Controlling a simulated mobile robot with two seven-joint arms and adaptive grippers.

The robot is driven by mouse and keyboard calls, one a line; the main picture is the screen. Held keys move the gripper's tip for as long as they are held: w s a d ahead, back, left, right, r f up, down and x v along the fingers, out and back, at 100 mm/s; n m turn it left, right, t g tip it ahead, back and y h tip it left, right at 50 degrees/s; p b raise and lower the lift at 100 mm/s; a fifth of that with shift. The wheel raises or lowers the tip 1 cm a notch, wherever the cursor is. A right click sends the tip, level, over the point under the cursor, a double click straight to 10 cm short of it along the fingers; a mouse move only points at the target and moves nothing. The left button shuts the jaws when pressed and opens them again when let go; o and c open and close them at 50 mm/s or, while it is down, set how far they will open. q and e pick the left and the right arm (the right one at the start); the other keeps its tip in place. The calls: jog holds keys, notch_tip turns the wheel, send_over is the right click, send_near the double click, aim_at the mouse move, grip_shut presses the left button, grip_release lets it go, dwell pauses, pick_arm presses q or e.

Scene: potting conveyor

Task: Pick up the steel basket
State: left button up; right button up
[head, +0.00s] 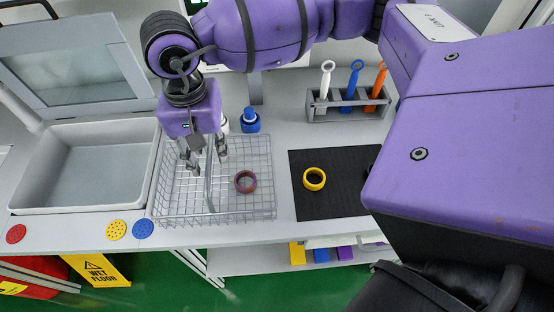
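The steel basket (243,212) is a wire-mesh basket standing on the grey bench, left of centre, with an upright handle (209,182) across its middle. A reddish-brown ring (245,181) lies inside it, right of the handle. My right gripper (207,163) points down over the basket. Its fingers are apart, one to each side of the handle as seen from here. I cannot tell whether either finger touches the handle. My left gripper is not in view.
A grey sink-like basin (85,207) stands close left of the basket. A black mat (335,203) with a yellow ring (314,179) lies to the right. A rack (348,109) of coloured tools and a blue-capped item (250,121) stand behind. Coloured discs (116,230) lie at the front edge.

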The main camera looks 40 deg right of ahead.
notch_tip(320, 180, down, 2)
jog(key=shift+s, duration=0.1)
jog(key=shift+r, duration=0.1)
grip_shut()
jog(key=shift+r, duration=0.1)
dwell(0.7)
